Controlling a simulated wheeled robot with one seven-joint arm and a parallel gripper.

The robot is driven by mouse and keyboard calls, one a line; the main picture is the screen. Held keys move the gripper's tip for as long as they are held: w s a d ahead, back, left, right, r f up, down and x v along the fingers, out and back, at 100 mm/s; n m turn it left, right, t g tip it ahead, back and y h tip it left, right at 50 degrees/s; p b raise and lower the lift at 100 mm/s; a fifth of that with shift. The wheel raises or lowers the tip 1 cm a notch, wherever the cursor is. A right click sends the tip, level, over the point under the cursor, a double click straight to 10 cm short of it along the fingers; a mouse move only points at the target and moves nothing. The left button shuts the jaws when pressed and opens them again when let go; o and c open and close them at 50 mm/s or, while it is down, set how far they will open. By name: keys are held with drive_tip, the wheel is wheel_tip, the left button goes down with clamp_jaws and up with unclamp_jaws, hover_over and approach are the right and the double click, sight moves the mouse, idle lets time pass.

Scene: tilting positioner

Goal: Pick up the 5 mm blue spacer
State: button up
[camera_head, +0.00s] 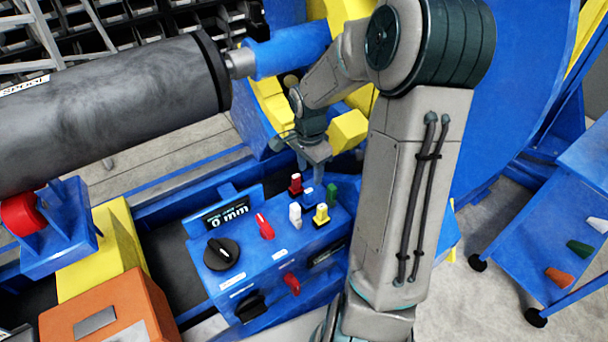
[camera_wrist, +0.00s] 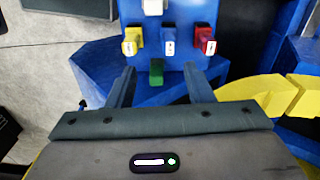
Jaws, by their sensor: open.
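The blue spacer (camera_wrist: 168,40) stands upright with a pale label on the blue control box (camera_head: 215,285). It is the middle one of a row in the wrist view, between the yellow spacer (camera_wrist: 133,42) and the red spacer (camera_wrist: 204,42). In the head view the blue spacer (camera_head: 308,194) is small and blends with the box. My gripper (camera_head: 311,170) is open and empty above the far edge of the box. In the wrist view its fingers (camera_wrist: 160,82) point towards the row, apart from the blue spacer. The green spacer (camera_wrist: 157,73) shows between the fingertips.
A white spacer (camera_head: 295,213) stands beside the row. The box also carries a black knob (camera_head: 221,254), red switches (camera_head: 264,226) and a display (camera_head: 226,212). A large grey cylinder (camera_head: 110,110) lies to the left. A blue cart (camera_head: 545,235) stands at right.

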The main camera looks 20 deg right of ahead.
sight(308, 190)
drive_tip(key=shift+m, duration=0.4)
drive_tip(key=f, duration=0.3)
drive_tip(key=w+f, duration=0.1)
drive_tip(key=f, duration=0.3)
drive_tip(key=shift+w+d, duration=0.15)
drive_tip(key=shift+w, duration=0.05)
drive_tip(key=shift+w+f, duration=0.1)
drive_tip(key=shift+f, duration=2.85)
drive_tip(key=shift+c, duration=0.4)
clamp_jaws()
